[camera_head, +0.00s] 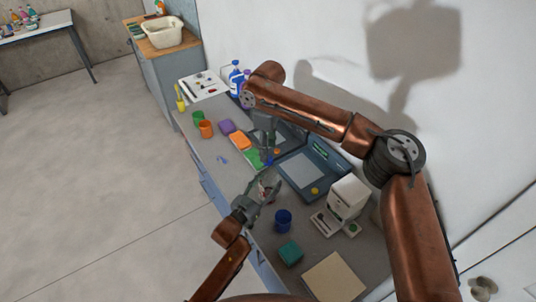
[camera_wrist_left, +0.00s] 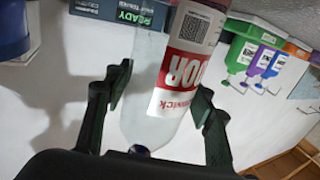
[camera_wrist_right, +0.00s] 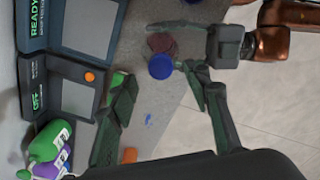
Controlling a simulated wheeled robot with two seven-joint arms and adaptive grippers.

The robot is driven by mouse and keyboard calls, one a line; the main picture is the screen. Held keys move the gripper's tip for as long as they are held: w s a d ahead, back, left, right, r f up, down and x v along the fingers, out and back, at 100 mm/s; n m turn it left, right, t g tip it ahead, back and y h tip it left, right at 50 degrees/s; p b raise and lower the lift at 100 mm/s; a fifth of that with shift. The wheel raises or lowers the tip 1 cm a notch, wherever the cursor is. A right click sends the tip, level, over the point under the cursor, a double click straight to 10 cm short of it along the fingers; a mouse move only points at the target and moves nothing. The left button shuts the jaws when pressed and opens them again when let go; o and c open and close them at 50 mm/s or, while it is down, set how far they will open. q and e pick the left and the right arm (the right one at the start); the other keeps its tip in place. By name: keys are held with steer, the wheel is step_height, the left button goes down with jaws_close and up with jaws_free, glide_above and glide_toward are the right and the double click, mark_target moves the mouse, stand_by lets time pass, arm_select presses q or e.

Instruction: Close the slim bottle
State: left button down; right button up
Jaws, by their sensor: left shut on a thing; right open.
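The slim bottle (camera_wrist_left: 150,110) is clear with a red and white label. My left gripper (camera_wrist_left: 161,88) is shut on its side, with a finger on each side; in the head view this gripper (camera_head: 262,190) is above the bench's front edge. A blue round cap (camera_wrist_right: 160,66) shows at the bottle's top end in the right wrist view, with a reddish part behind it. I cannot tell whether the cap is tight. My right gripper (camera_wrist_right: 160,85) is open, its fingers spread around the line to the cap; in the head view it is just above the bottle (camera_head: 266,145).
A blue mug (camera_head: 283,221), a teal block (camera_head: 290,253) and a white machine (camera_head: 345,200) stand at the near right. Orange (camera_head: 206,128) and green (camera_head: 198,118) cups stand farther back, near detergent bottles (camera_head: 236,78).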

step_height(320, 180, up, 8)
steer(key=shift+r, duration=0.15)
arm_select(q)
steer(key=c, duration=0.8)
jaws_free()
steer(key=v, duration=1.2)
steer(key=shift+r, duration=0.1)
